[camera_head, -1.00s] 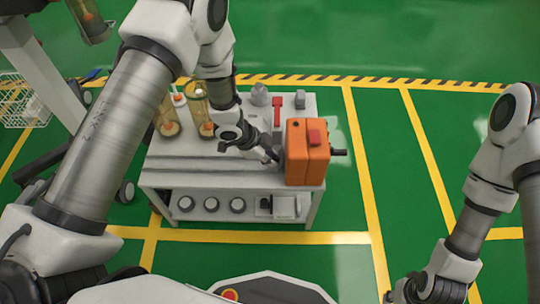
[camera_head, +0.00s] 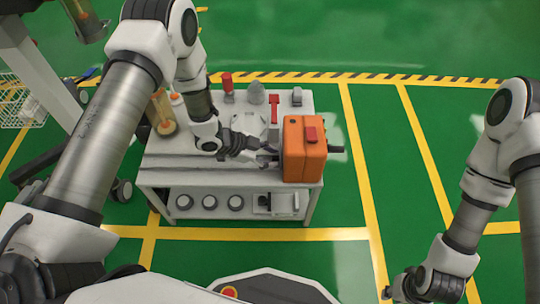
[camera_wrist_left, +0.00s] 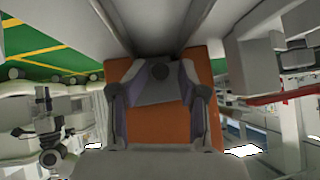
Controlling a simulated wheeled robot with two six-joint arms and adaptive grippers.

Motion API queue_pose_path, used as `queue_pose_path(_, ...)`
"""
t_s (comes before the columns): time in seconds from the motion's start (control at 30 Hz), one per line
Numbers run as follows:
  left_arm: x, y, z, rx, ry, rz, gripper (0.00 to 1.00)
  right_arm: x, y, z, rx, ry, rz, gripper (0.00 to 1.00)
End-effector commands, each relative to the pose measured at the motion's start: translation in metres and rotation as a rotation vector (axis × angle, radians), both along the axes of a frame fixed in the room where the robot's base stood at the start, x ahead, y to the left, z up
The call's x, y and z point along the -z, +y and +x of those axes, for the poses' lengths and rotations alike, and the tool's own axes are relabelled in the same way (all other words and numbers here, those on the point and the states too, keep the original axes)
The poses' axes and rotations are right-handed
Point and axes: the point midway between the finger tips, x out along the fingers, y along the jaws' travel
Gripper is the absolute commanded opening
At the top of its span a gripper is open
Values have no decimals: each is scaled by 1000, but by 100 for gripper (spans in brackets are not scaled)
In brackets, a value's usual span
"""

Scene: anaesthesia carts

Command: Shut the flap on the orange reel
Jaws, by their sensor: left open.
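The orange reel (camera_head: 303,150) is a boxy orange unit at the right end of the white cart, with a red piece on top and a dark rod at its right. My left gripper (camera_head: 271,156) is open at the reel's left side, pointing right at it. In the left wrist view the orange reel (camera_wrist_left: 158,126) fills the middle, behind my left gripper (camera_wrist_left: 158,104). The flap cannot be made out clearly; the arm and fingers cover the reel's left side. I cannot tell whether the fingers touch it. My right gripper (camera_head: 398,290) is low at the right, far from the cart.
The white cart (camera_head: 170,178) carries an amber cylinder (camera_head: 161,111), a red-topped item (camera_head: 227,83), a grey rounded item (camera_head: 256,93) and a red tool (camera_head: 273,108) behind my left arm. A wire basket (camera_head: 22,102) stands at far left. The floor right of the cart is clear.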

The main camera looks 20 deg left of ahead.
Motion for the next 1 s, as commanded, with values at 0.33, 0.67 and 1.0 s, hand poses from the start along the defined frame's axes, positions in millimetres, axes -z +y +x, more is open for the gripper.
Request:
queue_pose_path(0.33,-16,16,-7,-4,1,0,43,0,0,0,0,0,0,27)
queue_pose_path(0.67,-52,50,-25,-3,0,-1,43,0,0,0,0,0,0,27)
queue_pose_path(1.0,-54,52,-27,1,1,0,43,0,0,0,0,0,0,27)
